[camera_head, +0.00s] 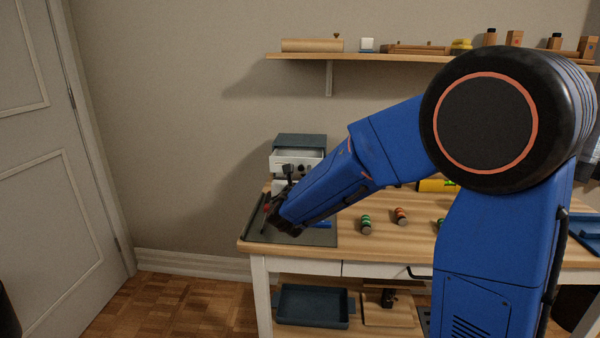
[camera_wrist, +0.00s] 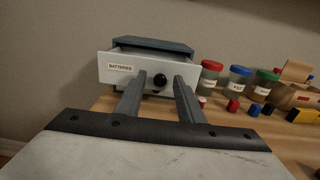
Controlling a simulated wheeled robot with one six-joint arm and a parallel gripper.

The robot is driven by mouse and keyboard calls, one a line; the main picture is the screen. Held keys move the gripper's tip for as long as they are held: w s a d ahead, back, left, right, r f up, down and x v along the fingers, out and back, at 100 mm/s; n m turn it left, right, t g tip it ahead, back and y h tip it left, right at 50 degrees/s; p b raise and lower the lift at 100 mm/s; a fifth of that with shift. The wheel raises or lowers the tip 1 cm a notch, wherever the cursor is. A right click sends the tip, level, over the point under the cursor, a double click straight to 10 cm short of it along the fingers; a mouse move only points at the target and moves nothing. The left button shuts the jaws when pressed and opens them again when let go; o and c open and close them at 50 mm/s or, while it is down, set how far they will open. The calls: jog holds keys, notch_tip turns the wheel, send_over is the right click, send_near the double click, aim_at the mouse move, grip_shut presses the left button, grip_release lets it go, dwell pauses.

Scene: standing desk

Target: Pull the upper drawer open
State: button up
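The small drawer cabinet (camera_head: 302,140) with a blue-grey top stands at the back left of the desk. Its upper drawer (camera_head: 284,162) is pulled out, and its pale inside shows from above. In the wrist view the white drawer front (camera_wrist: 207,72) carries a "BATTERIES" label (camera_wrist: 120,67) and a round black knob (camera_wrist: 160,81). My gripper (camera_wrist: 160,88) is open, with its two fingers apart on either side of the knob and visible gaps beside it. In the head view my gripper (camera_head: 288,172) is in front of the drawer. The lower part of the cabinet is mostly hidden.
Lidded jars (camera_wrist: 239,77) and small coloured blocks stand right of the cabinet. A dark mat (camera_head: 320,238) lies under my wrist. A wall shelf (camera_head: 370,57) holds several things above.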

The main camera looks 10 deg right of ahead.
jog(key=v, duration=1.7)
jog(key=shift+s, duration=0.2)
